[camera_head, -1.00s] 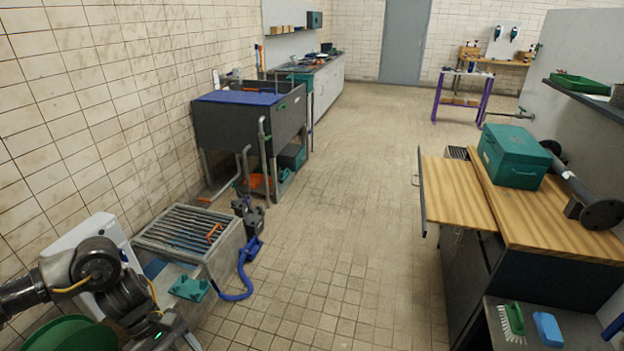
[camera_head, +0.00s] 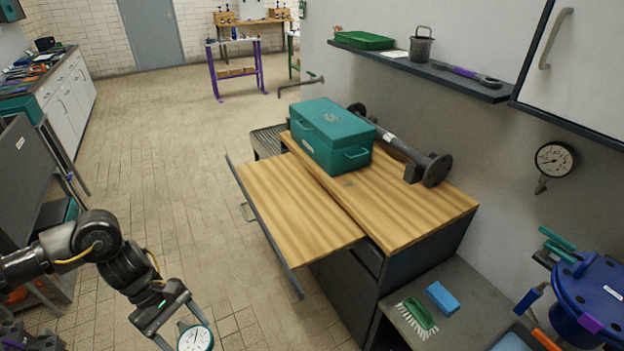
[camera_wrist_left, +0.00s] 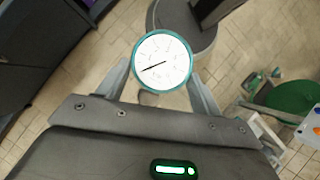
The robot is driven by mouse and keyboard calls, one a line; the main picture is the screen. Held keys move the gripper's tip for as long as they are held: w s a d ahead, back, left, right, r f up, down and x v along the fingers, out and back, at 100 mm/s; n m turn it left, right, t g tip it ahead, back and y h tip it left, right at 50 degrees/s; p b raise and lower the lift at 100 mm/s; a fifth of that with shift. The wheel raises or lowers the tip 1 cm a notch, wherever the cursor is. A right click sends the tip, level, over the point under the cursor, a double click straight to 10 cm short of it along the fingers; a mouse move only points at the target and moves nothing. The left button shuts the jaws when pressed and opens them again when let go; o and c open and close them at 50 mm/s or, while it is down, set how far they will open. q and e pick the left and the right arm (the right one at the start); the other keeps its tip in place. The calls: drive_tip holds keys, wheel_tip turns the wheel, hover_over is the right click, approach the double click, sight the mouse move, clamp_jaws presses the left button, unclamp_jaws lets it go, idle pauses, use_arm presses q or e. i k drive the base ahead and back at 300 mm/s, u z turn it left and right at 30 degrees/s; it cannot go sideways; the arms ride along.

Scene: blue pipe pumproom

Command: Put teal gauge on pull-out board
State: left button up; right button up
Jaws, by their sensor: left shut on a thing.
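The teal gauge (camera_head: 195,338) has a round white dial with a teal rim. It is at the bottom of the head view and also shows in the left wrist view (camera_wrist_left: 162,60), dial facing the camera. My left gripper (camera_head: 182,322) is shut on the gauge and holds it above the floor. The pull-out board (camera_head: 295,205) is a light wooden leaf sticking out from the left of the cabinet. It is bare, and lies to the right of and beyond my left gripper, apart from it. My right gripper is not in view.
A teal toolbox (camera_head: 330,135) and a dark flanged pipe (camera_head: 405,150) sit on the cabinet top (camera_head: 410,215), beside the board. A green brush (camera_head: 417,316) and blue sponge (camera_head: 442,298) lie on a lower shelf. Another gauge (camera_head: 555,159) hangs on the wall. Open floor lies left of the board.

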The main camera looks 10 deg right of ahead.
sight(299, 224)
drive_tip(key=z, duration=0.65)
drive_tip(key=i, duration=0.85)
drive_tip(key=z, duration=0.5)
